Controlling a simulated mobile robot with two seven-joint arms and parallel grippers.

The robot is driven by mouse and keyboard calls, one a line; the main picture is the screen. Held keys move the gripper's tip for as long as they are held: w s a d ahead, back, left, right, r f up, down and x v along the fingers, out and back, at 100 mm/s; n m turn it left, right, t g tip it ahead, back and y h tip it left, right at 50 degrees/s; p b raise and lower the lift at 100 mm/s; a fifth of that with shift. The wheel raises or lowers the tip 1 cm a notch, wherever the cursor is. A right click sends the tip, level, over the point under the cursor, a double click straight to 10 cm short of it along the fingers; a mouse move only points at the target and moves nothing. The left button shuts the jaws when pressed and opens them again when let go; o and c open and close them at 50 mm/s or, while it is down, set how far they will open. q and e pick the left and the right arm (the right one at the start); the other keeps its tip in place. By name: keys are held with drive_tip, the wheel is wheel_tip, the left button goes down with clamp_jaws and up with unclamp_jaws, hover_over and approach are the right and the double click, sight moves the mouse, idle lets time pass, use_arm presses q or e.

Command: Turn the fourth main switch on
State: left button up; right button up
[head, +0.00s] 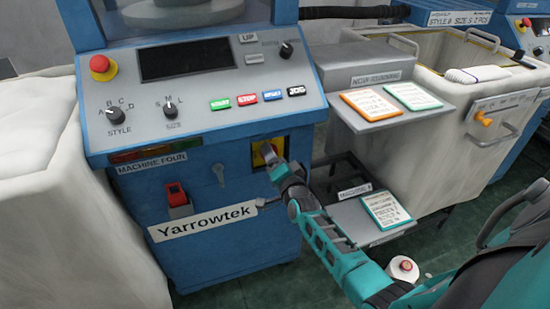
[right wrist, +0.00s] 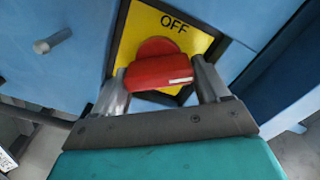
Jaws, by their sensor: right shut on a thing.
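The main switch of Machine Four is a red rotary handle (right wrist: 160,66) on a yellow plate (right wrist: 140,28) marked OFF at the top. In the head view the yellow plate (head: 257,158) sits on the right part of the blue cabinet front, partly covered by my gripper. My right gripper (right wrist: 160,85) is shut on the red handle, one finger on each side. In the wrist view the handle lies roughly crosswise, with a small white mark near its right end. Lower markings on the plate are hidden. My left gripper is not in view.
The control panel (head: 210,65) is above, with a red emergency button (head: 101,67). A red-covered device (head: 177,197) is left of the switch on the cabinet. Shelves with cards (head: 371,106) and a canvas bin (head: 440,150) stand to the right.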

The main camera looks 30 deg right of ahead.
drive_tip(key=shift+f+m, duration=0.1)
drive_tip(key=shift+m, duration=0.9)
drive_tip(key=shift+f+m+b, duration=0.1)
drive_tip(key=shift+m+b, duration=0.4)
drive_tip(key=shift+m, duration=0.7)
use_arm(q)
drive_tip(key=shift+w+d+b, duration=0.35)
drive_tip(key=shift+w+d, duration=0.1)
use_arm(e)
drive_tip(key=shift+m, duration=1.2)
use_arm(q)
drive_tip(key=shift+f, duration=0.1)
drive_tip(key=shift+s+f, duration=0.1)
use_arm(e)
drive_tip(key=o, duration=0.7)
